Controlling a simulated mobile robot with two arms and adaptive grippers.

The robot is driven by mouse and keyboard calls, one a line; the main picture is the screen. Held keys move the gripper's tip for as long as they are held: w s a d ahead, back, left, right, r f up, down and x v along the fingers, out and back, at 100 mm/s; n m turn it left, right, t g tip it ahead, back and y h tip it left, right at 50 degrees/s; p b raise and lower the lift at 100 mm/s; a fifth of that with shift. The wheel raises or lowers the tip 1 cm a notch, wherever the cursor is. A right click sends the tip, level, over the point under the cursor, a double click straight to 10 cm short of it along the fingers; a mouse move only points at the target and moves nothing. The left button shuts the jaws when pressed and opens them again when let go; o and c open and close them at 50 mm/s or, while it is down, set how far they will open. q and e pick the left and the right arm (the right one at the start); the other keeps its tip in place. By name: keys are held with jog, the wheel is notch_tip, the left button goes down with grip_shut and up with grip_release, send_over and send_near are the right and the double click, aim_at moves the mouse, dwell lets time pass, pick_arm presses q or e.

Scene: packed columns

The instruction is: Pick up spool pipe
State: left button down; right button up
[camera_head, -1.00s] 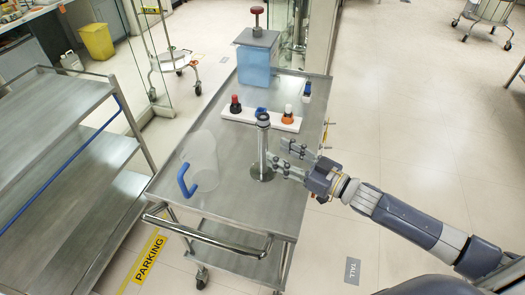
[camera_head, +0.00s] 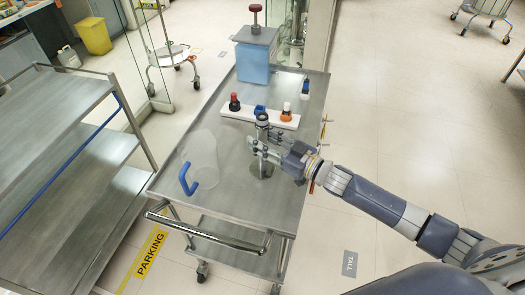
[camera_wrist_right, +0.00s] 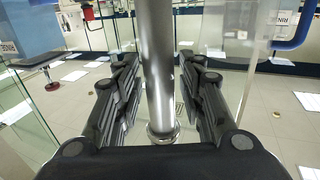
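The spool pipe (camera_head: 262,132) is a grey metal tube with a wider flange at its top and foot. It stands upright on the metal cart (camera_head: 230,207). My right gripper (camera_head: 262,153) reaches in from the right with its fingers around the pipe's middle, hiding part of it in the head view. In the right wrist view the pipe (camera_wrist_right: 157,70) stands between the two dark fingers (camera_wrist_right: 160,95), with a narrow gap visible on each side. The gripper looks open. My left gripper is not in view.
A blue container (camera_head: 253,63) stands at the cart's far end. A second cart (camera_head: 55,112) is at left.

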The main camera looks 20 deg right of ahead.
grip_shut()
jog(key=shift+r, duration=0.1)
